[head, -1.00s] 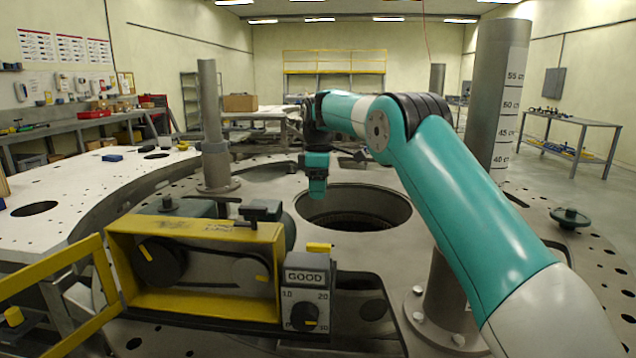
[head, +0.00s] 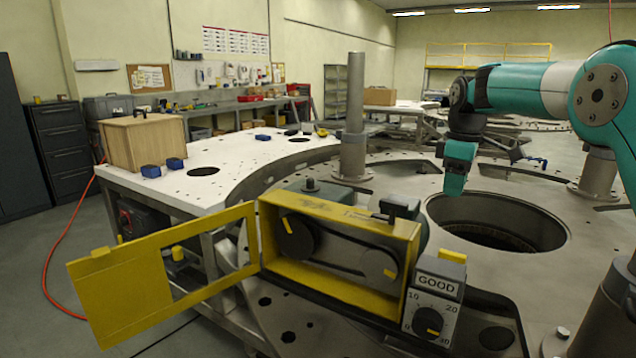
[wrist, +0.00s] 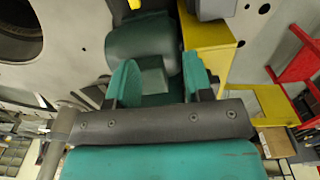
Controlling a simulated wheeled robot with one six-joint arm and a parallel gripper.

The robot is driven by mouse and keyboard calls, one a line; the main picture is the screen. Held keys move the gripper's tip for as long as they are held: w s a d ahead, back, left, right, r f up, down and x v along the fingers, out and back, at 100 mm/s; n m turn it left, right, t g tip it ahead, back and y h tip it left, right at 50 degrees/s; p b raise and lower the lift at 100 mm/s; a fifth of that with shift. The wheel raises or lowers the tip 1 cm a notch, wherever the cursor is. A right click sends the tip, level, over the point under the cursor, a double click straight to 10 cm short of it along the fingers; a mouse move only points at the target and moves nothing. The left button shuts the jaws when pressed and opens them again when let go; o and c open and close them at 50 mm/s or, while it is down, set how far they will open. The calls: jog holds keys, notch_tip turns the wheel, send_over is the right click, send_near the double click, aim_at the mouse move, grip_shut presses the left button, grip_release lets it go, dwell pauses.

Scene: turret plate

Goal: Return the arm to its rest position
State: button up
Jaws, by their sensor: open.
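My teal arm (head: 530,88) reaches in from the right in the head view, with my gripper (head: 456,185) hanging down beside the large round hole. In the wrist view my gripper (wrist: 160,78) has its two teal fingers spread apart, with nothing seen held between them. A rounded teal-green housing (wrist: 145,40) lies beyond the fingers in that view; I cannot tell the distance between them.
A yellow belt housing (head: 330,275) has its door (head: 165,290) open to the left, and a GOOD dial box (head: 436,305) at its right. A grey post (head: 355,110) stands on the plate, near the round hole (head: 498,222). A wooden box (head: 143,143) sits on the white table.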

jog(key=s+a+f+m+y, duration=0.1)
jog(key=s+a, duration=0.4)
jog(key=s, duration=0.8)
jog(key=s+a+f+m+y, duration=0.1)
jog(key=s+a, duration=0.5)
jog(key=s, duration=0.7)
jog(key=s+a+f+m+y, duration=0.1)
jog(key=s+a, duration=0.4)
jog(key=s, duration=0.8)
jog(key=shift+a+f+m+y, duration=0.3)
jog(key=shift+f+m+y, duration=0.05)
jog(key=shift+m+y, duration=0.15)
jog(key=shift+c, duration=0.4)
jog(key=shift+d, duration=0.15)
